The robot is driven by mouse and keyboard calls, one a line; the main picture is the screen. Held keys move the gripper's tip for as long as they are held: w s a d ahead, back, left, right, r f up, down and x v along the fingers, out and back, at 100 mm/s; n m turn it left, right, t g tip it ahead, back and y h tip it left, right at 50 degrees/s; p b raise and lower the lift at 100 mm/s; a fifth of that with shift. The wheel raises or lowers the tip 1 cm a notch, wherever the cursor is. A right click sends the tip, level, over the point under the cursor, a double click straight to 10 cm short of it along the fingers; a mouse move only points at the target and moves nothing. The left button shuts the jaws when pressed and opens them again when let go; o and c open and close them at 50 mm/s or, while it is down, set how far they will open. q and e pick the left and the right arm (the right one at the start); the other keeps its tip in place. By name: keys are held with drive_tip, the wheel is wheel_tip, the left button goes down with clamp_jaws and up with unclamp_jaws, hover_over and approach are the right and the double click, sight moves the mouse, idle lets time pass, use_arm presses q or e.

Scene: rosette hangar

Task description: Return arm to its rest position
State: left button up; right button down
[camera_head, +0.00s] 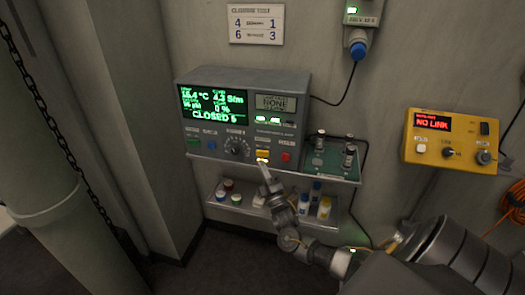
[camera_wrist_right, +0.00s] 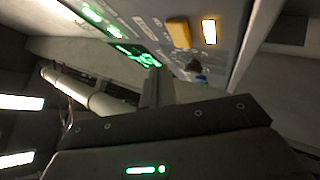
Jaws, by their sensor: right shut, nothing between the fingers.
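My right gripper (camera_head: 265,172) is shut and empty. Its arm comes in from the lower right in the head view, and its tip points up at the lower front of the grey instrument (camera_head: 245,80), just below the yellow button (camera_head: 262,154). I cannot tell whether the tip touches the panel. In the right wrist view the shut fingers (camera_wrist_right: 157,88) stand near the panel, with the yellow button (camera_wrist_right: 179,32) and a lit lamp beside it. The instrument's green screen (camera_head: 212,103) reads "CLOSED" on its bottom line. My left gripper is not in view.
A shelf (camera_head: 285,219) with small capped bottles is below the instrument, partly behind my right arm. A green board (camera_head: 325,160) with upright cylinders sits to the right. A yellow box (camera_head: 451,140) reading "NO LINK" is on the wall. A chain (camera_head: 50,120) hangs at left.

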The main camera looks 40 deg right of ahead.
drive_tip(key=shift+s+a, duration=0.55)
drive_tip(key=shift+a, duration=0.05)
